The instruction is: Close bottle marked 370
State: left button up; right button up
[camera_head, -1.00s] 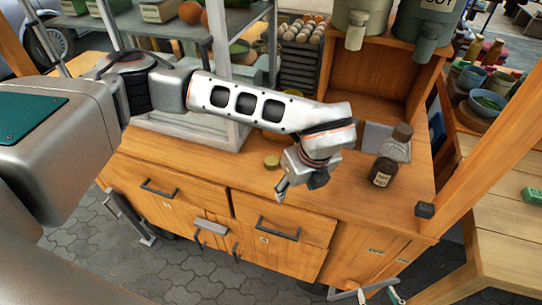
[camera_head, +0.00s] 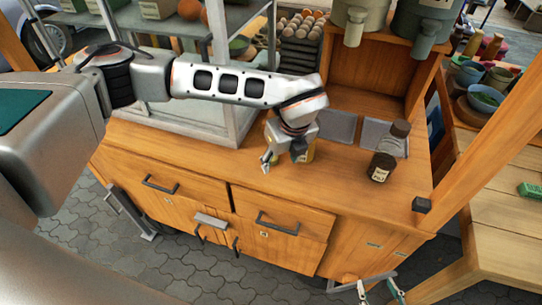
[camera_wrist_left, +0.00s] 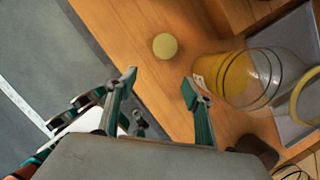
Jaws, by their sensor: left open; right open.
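A round yellow lid (camera_wrist_left: 165,46) lies on the wooden counter in the left wrist view, ahead of and between my left gripper's open fingers (camera_wrist_left: 160,85), which hold nothing. Right of them is a clear glass bottle with yellow contents (camera_wrist_left: 235,78); I cannot read its label. In the head view my left gripper (camera_head: 281,158) is low over the counter's front and hides the lid; a yellowish bit (camera_head: 309,152) shows behind it. A dark brown bottle with a label (camera_head: 380,168) stands to the right; its number is unreadable. My right gripper (camera_head: 378,290) is open at the bottom edge.
Grey trays (camera_head: 335,126) lie farther back. A metal-framed glass case (camera_head: 232,128) stands left, and a wooden post (camera_head: 490,125) rises at right. The counter's front right is clear.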

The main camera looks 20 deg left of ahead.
pick_arm(q)
jog(key=shift+w+a, duration=0.1)
jog(key=w+a, duration=0.3)
jog(key=shift+w+a+p, duration=0.15)
jog(key=shift+p, duration=0.2)
jog(key=shift+x, duration=1.15)
jog(key=shift+f, duration=0.4)
jog(key=c, duration=0.7)
